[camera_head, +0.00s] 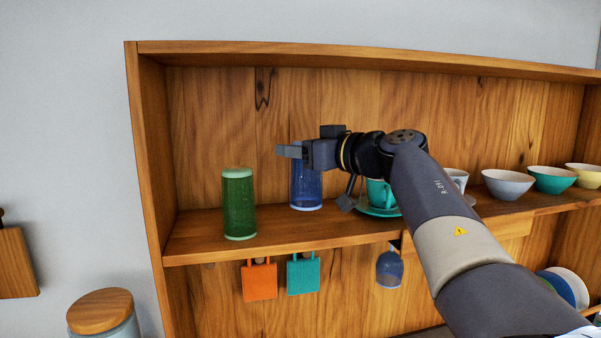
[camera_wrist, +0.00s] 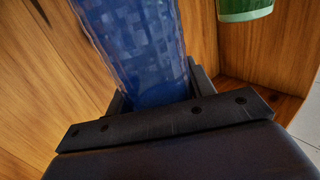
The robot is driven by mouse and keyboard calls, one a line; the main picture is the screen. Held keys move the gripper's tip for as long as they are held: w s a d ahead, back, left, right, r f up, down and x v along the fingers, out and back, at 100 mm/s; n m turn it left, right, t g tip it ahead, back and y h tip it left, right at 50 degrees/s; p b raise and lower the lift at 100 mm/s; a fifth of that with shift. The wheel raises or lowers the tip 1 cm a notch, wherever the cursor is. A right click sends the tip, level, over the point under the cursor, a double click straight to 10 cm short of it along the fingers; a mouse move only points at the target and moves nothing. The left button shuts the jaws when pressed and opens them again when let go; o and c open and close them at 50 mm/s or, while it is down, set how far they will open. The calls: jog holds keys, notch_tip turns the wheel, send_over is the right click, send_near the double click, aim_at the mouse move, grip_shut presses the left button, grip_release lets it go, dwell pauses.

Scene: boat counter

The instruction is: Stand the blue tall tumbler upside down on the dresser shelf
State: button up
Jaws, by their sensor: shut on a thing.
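The blue tall tumbler (camera_head: 307,190) is at the dresser shelf (camera_head: 275,226), right of the green tumbler. Its pale rim is at the lower end, so it looks upside down. Its lower end is at or just above the shelf board; I cannot tell if it touches. My gripper (camera_head: 292,151) is shut on its upper part and hides its top. In the wrist view the blue tumbler (camera_wrist: 135,45) fills the space between the jaws.
A green tumbler (camera_head: 239,204) stands to the left, apart from the blue one. A teal cup (camera_head: 379,193) on a saucer (camera_head: 378,211) is close on the right, partly behind my arm. Several bowls (camera_head: 508,184) stand farther right. Orange (camera_head: 259,281) and teal (camera_head: 303,273) items and a blue mug (camera_head: 389,268) hang below.

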aim_at(300, 169)
jog(key=shift+f, duration=2.05)
jog(key=shift+f, duration=0.1)
jog(key=o, duration=1.2)
jog(key=shift+c, duration=0.2)
jog(key=b+v, duration=0.2)
jog(key=v, duration=1)
